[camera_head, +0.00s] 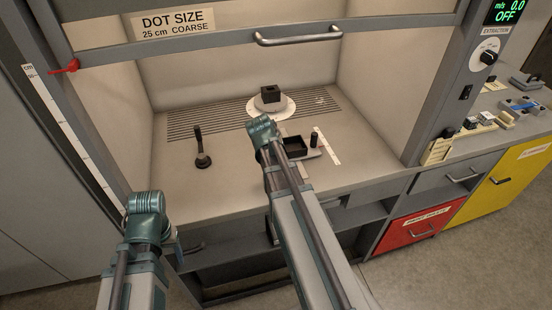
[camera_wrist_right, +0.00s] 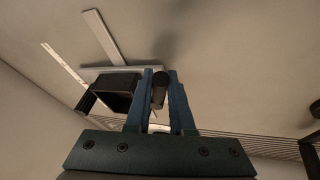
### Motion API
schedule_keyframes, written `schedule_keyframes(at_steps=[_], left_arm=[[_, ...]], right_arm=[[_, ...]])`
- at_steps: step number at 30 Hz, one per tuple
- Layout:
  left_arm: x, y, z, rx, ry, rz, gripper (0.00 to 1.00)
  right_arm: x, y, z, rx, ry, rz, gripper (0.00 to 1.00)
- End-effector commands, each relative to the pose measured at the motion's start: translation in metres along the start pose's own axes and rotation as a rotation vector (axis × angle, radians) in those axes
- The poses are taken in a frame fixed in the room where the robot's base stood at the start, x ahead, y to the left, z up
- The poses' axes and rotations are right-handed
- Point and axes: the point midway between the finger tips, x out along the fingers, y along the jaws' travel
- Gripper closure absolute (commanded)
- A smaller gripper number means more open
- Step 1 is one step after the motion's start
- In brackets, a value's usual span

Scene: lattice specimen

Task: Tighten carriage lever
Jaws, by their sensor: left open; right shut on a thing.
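In the head view a flat carriage with a black open box (camera_head: 293,147) sits on the hood floor, partly behind my right arm. In the right wrist view, the two blue fingers of my right gripper (camera_wrist_right: 161,85) are shut on a dark rounded lever (camera_wrist_right: 160,90) beside the black box (camera_wrist_right: 115,92). My right wrist covers that lever in the head view. How tight the lever is cannot be seen. My left gripper (camera_head: 172,238) is open in front of the hood's front edge, away from the carriage, with its fingertips mostly hidden.
A dark upright handle (camera_head: 201,150) stands left on the hood floor. A black block on a white disc (camera_head: 270,102) is behind the carriage. A white strip (camera_head: 327,148) lies to the right. The raised sash (camera_head: 300,36) hangs above. The left floor is mostly clear.

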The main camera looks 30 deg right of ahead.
Motion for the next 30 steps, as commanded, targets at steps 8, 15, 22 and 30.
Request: schedule_keyframes(at_steps=[8,15,22,30], left_arm=[[0.000,0.000,0.000,0.000,0.000,0.000,0.36],[0.000,0.000,0.000,0.000,0.000,0.000,0.36],[0.000,0.000,0.000,0.000,0.000,0.000,0.36],[0.000,0.000,0.000,0.000,0.000,0.000,0.36]], right_arm=[[0.000,-0.009,-0.004,0.093,-0.020,0.040,1.00],[-0.002,-0.018,-0.005,0.261,-0.056,0.108,1.00],[-0.002,-0.018,-0.004,0.274,-0.058,0.113,1.00],[-0.001,-0.031,-0.014,0.439,-0.094,0.182,1.00]])
